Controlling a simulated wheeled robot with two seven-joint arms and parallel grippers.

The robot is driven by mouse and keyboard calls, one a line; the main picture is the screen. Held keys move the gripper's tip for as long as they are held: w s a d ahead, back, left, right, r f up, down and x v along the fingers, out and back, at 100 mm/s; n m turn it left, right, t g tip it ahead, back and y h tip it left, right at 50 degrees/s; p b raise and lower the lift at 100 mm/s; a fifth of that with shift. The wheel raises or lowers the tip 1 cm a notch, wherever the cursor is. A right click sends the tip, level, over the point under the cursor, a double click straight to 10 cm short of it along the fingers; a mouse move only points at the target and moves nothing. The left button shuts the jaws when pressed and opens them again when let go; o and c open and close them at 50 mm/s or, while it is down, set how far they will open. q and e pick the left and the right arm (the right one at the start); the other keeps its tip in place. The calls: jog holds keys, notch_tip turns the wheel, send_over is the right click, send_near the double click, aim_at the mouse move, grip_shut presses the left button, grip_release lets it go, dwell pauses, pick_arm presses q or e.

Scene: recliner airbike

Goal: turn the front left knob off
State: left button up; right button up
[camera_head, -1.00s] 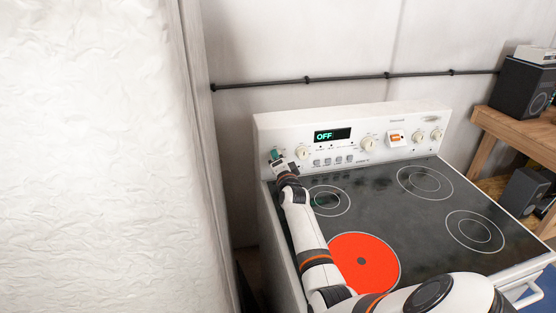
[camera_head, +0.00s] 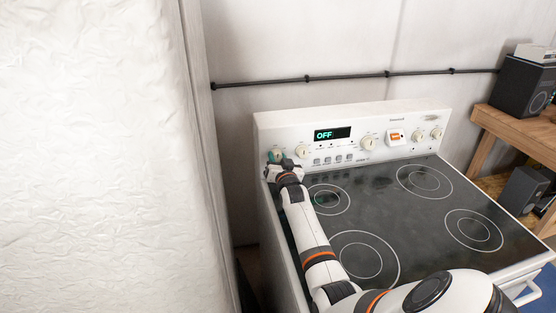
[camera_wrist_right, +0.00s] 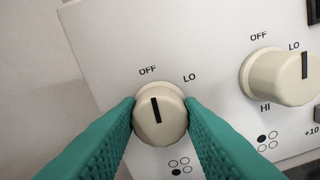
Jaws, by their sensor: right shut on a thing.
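The front left knob (camera_wrist_right: 160,114) is the cream knob at the left end of the stove's back panel. In the right wrist view its black mark points up, close to the OFF label. A dot diagram with one filled dot sits below it. My right gripper (camera_wrist_right: 161,118) is shut on this knob, with a green finger on each side. In the head view my right gripper (camera_head: 276,157) is at the panel's left end and mostly covers the knob. The front left burner (camera_head: 362,257) is dark. My left gripper is not in view.
A second knob (camera_wrist_right: 279,77) stands close on the right. The stove's display (camera_head: 332,134) reads OFF. The dark cooktop (camera_head: 408,225) is bare. A wall stands left of the stove, and a wooden shelf with black speakers (camera_head: 523,85) is at the right.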

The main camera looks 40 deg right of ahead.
jog(key=shift+n, duration=0.5)
jog(key=o, duration=1)
jog(key=shift+c, duration=0.2)
jog(key=b+v, duration=0.1)
jog(key=v, duration=1.1)
